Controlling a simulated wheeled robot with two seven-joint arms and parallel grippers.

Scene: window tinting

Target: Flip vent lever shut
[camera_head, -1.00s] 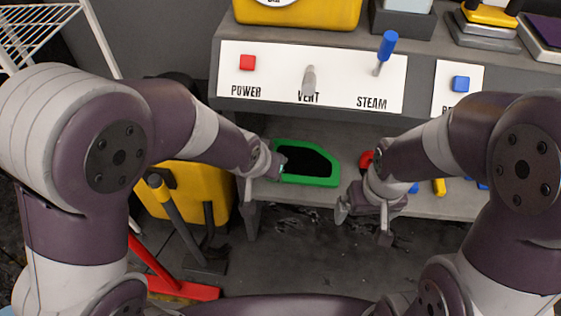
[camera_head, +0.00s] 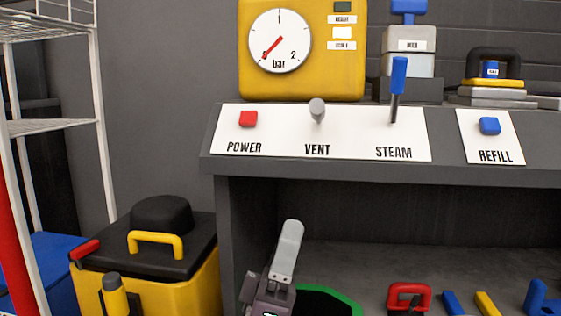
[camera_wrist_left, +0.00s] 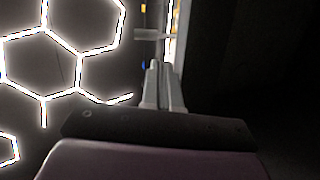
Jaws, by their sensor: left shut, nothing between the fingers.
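The grey vent lever (camera_head: 317,110) sticks out of the white panel above the VENT label in the head view. Its knob faces toward me. My left gripper (camera_head: 291,235) is below the panel's front edge, under the lever and slightly to its left, apart from it. Its fingers are pressed together and empty. My right gripper is outside both current views.
The panel also carries a red POWER button (camera_head: 248,118), a blue STEAM lever (camera_head: 397,90) and a blue REFILL button (camera_head: 489,126). A yellow gauge box (camera_head: 350,60) stands behind. A green-rimmed item (camera_head: 345,300) and tools lie on the shelf below.

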